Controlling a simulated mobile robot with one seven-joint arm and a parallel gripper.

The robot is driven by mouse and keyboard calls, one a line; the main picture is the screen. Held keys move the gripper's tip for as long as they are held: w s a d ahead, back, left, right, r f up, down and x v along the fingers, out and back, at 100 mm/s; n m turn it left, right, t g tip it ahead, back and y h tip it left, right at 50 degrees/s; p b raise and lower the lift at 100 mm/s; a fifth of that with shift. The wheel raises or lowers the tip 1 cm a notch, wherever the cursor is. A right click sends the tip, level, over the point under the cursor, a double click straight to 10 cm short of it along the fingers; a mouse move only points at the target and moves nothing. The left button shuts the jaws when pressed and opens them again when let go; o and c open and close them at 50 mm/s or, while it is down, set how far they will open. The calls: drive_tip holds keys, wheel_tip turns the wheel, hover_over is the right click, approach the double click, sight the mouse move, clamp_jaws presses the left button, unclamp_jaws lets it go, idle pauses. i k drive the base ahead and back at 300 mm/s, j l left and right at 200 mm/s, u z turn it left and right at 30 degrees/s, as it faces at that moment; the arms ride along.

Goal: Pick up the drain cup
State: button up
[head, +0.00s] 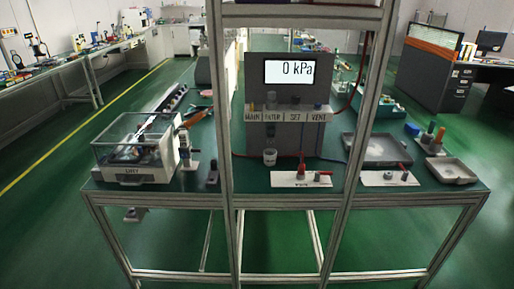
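A small whitish cup (270,157), which looks like the drain cup, stands on the green bench top in front of the grey gauge panel (288,72). It is below the panel's FILTER label, under a dark hanging part. I cannot make out what is inside it. My gripper is not in this view.
Frame posts (226,200) rise in front of the bench, one just left of the cup. A white plate with a red-handled valve (301,179) lies to the cup's right. A clear-lidded box marked DRY (130,155) stands at left. Grey trays (375,150) are at right.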

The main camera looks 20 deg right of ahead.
sight(270, 157)
drive_tip(key=z, duration=1.25)
drive_tip(key=i+l, duration=0.25)
drive_tip(key=i, duration=0.2)
drive_tip(key=i+l+u, duration=0.35)
drive_tip(key=i+l, duration=0.35)
drive_tip(key=i+u, duration=0.1)
drive_tip(key=u, duration=0.85)
drive_tip(key=i, duration=0.45)
drive_tip(key=j, duration=0.05)
